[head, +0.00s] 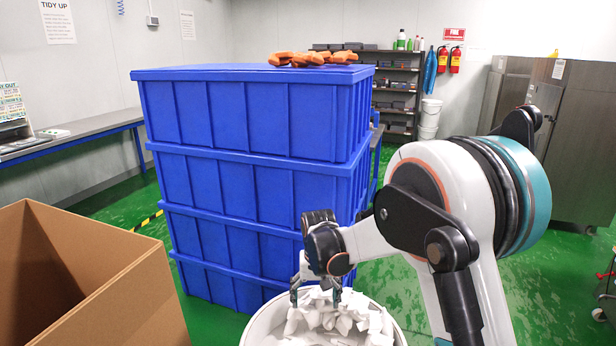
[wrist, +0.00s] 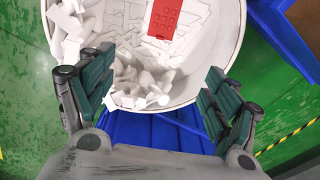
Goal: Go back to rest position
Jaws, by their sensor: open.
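My gripper (head: 318,290) is open and points down over a white drum (head: 258,330) filled with white pieces (head: 330,318). In the wrist view my gripper (wrist: 150,100) has its two green-padded fingers wide apart with nothing held between them. The drum's rim (wrist: 236,40) and the white pieces (wrist: 140,80) show beyond the fingertips. A flat red piece (wrist: 165,18) lies among the white pieces in the wrist view. Whether the fingertips touch the pieces I cannot tell.
Tall stacked blue crates (head: 255,115) stand just behind the drum, with orange gloves (head: 312,58) on top. An open cardboard box (head: 130,290) is at front left. A bench (head: 90,130) runs along the left wall. Grey cabinets (head: 580,130) stand at right.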

